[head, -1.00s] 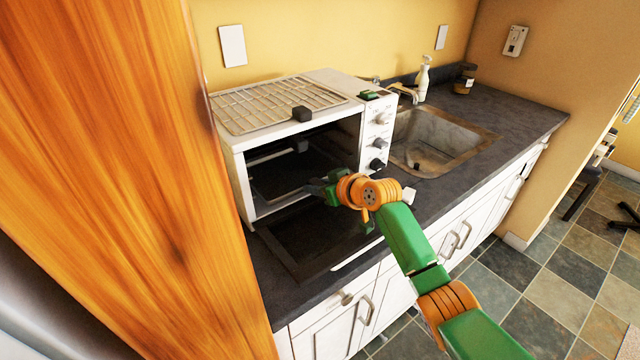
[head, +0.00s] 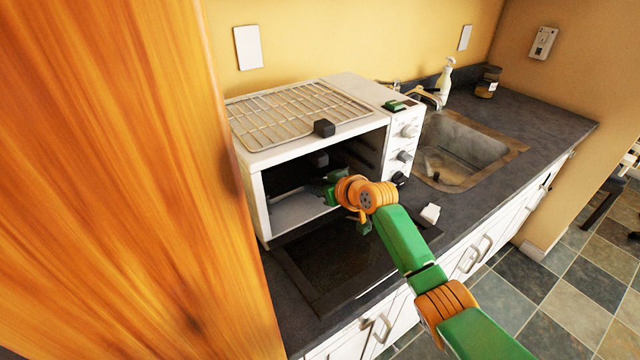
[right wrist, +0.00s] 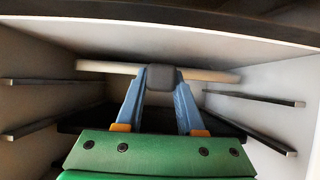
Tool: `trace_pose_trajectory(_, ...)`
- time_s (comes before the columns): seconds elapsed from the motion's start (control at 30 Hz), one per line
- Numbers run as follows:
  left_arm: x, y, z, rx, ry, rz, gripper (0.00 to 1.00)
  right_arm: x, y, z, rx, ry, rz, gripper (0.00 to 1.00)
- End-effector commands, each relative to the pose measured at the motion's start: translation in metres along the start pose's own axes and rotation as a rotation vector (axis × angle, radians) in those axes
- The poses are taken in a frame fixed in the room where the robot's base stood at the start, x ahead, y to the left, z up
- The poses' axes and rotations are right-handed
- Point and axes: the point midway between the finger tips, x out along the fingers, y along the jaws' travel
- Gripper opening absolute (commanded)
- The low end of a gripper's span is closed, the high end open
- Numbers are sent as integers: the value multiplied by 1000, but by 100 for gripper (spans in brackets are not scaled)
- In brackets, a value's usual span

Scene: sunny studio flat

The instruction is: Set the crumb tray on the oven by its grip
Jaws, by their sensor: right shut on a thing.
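The white oven (head: 254,190) stands open on the counter, its dark door (head: 335,262) folded down in front. Inside, the dark grip (head: 318,160) of the crumb tray shows high in the cavity. My right gripper (head: 328,180) reaches in over the door. In the right wrist view its blue-grey fingers are shut on the dark grip (right wrist: 161,77). The tray's pale front edge (right wrist: 105,67) runs level to both sides behind the grip, above the side runners. Most of the tray is hidden behind its edge. My left gripper is not in view.
A wire rack (head: 280,112) with its own dark grip (head: 325,127) lies on the oven top, beside a small green item (head: 395,106). A small white block (head: 430,213) and the sink (head: 462,150) are to the right. A wooden panel (head: 150,180) closes off the left.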

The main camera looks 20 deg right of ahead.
Motion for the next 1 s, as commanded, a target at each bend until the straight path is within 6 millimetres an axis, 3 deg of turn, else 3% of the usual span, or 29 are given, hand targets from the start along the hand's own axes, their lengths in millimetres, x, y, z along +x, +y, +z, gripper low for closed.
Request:
trace_pose_trajectory(0.47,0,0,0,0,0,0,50,1,0,1,1,1,1,0)
trace_pose_trajectory(1.0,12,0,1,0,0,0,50,9,-1,16,1,-4,0,0)
